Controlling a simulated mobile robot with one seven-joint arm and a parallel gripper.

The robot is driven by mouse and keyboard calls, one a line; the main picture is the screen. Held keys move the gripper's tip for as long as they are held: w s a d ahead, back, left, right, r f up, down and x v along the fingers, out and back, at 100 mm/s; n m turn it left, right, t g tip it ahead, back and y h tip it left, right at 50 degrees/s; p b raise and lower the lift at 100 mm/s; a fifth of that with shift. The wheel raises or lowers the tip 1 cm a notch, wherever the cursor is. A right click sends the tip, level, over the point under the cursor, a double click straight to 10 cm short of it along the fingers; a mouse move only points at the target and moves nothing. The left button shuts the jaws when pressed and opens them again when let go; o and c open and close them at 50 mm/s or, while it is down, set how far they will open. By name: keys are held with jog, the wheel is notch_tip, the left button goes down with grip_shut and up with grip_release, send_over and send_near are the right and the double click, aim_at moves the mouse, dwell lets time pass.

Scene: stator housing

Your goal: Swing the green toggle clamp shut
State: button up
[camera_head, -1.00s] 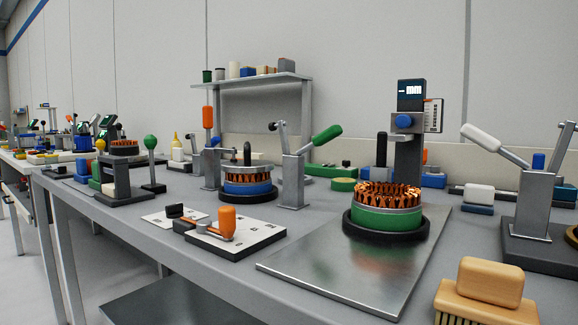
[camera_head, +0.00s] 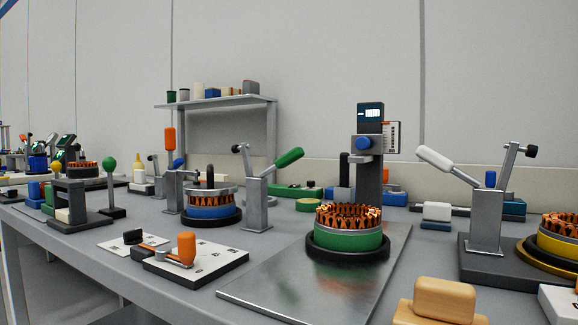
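The green toggle clamp has a green handle (camera_head: 289,157) that slants up to the right from a grey metal post (camera_head: 259,202). Its thin arm with a dark tip tilts up to the left of the post, so the clamp looks open. Behind and left of the post, a stator with a blue band (camera_head: 212,210) sits on a black round base. My gripper is not in view.
A stator with a green band (camera_head: 347,240) stands on a metal plate (camera_head: 300,288) to the right. A white-handled clamp (camera_head: 486,215) stands farther right. An orange-handled crank on a white board (camera_head: 197,262) and a wooden brush (camera_head: 442,300) are near the front.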

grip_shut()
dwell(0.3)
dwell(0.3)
